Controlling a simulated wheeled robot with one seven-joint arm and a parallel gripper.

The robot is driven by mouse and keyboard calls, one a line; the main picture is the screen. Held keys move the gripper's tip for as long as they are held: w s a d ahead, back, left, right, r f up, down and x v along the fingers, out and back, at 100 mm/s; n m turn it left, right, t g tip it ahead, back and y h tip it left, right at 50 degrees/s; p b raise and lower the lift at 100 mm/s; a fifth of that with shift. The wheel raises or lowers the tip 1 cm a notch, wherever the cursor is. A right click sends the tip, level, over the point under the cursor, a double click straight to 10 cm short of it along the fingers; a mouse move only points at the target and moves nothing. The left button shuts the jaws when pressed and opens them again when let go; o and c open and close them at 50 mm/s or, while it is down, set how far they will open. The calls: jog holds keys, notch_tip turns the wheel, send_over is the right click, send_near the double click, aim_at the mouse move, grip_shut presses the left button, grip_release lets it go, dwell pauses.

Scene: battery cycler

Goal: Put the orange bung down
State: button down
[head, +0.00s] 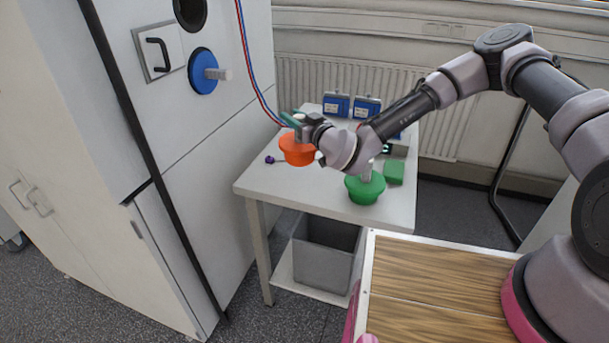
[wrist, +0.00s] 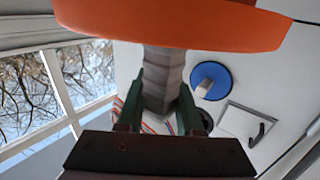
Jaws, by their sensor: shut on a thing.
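The orange bung (head: 297,150) shows in the head view over the left part of the white table (head: 262,185). It also fills the top of the wrist view (wrist: 180,22), with its grey stem (wrist: 160,75) between the fingers. My gripper (head: 300,122) is shut on that stem; its green fingers (wrist: 160,105) are on either side of it in the wrist view. I cannot tell whether the bung touches the table top.
A green bung (head: 365,188) stands at the table's front right, beside a green block (head: 393,172). Blue boxes (head: 352,105) stand at the back. A blue bung (head: 203,71) sits in the cabinet wall (head: 195,120). A grey bin (head: 325,255) is under the table.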

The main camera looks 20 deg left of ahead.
aim_at(310, 158)
jog(key=f, duration=0.5)
jog(key=shift+w, duration=0.3)
jog(key=shift+f, duration=2.4)
jog(key=shift+f, duration=0.2)
jog(key=c, duration=0.6)
grip_release()
jog(key=shift+o, duration=0.2)
jog(key=shift+r, duration=0.1)
jog(key=shift+s+d, duration=0.15)
jog(key=shift+d, duration=0.05)
jog(key=v, duration=1.1)
jog(key=shift+s+d, duration=0.2)
